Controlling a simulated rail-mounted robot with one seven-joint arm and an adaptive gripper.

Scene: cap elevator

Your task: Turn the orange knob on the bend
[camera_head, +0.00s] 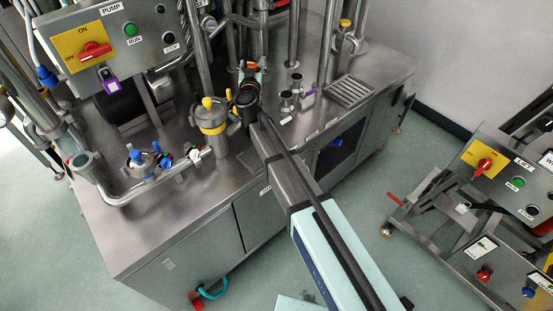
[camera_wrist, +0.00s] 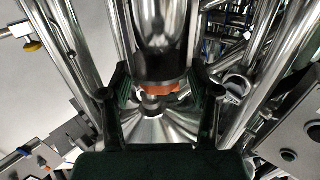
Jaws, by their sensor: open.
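The orange knob (camera_wrist: 162,88) shows in the wrist view as an orange band below a dark collar at the end of a thick shiny steel pipe (camera_wrist: 158,30). My gripper (camera_wrist: 160,82) is open, with one dark finger on each side of the knob. I cannot tell whether either finger touches it. In the head view my gripper (camera_head: 248,88) is above the steel bench, among the upright pipes. Small orange patches (camera_head: 262,66) show just beyond it; my gripper and wrist hide much of that spot.
The steel bench (camera_head: 170,215) carries a yellow-topped fitting (camera_head: 210,115) close left of my gripper and small cups (camera_head: 287,100) to its right. A pump control box (camera_head: 110,40) stands at the back left. A lift control cart (camera_head: 490,175) stands at the right, across clear floor.

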